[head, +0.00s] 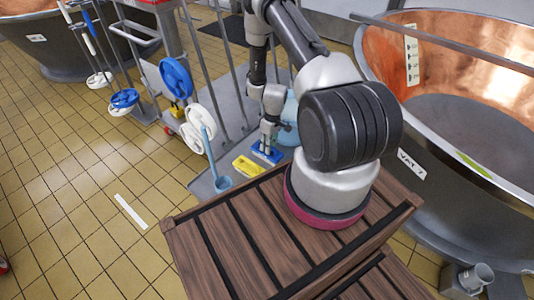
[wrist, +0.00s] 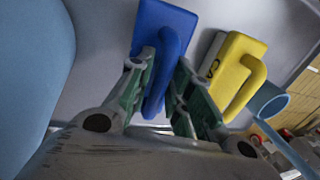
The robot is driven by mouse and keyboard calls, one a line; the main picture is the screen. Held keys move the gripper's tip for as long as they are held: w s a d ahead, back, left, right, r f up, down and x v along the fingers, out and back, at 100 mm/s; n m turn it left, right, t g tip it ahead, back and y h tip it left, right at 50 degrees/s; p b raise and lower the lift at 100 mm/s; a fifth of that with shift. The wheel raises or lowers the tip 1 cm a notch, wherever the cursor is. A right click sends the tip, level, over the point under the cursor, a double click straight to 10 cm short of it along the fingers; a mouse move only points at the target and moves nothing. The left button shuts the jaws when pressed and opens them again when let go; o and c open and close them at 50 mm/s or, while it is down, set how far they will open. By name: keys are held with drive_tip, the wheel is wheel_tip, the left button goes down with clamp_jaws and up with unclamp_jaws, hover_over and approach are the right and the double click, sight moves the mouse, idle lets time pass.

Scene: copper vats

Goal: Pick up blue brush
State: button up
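The blue brush (wrist: 160,22) has a flat block and a loop handle, which shows between my two green-padded fingers in the wrist view. My gripper (wrist: 165,75) is nearly closed, with a finger on each side of the handle and seemingly against it. In the head view, my gripper (head: 268,140) points down over the blue brush (head: 267,153), which is at the low grey platform beside the yellow brush. The fingers partly hide the handle, and I cannot tell whether the brush is lifted.
A yellow brush (head: 248,166) lies close beside it. Rack bars and hanging tools (head: 177,78) are behind left. A copper vat (head: 455,100) fills the right.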

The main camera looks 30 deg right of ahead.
clamp_jaws()
drive_tip(key=shift+r, duration=0.1)
wheel_tip(320, 180, up, 10)
drive_tip(key=shift+f, duration=0.1)
drive_tip(key=shift+c, duration=0.7)
unclamp_jaws()
clamp_jaws()
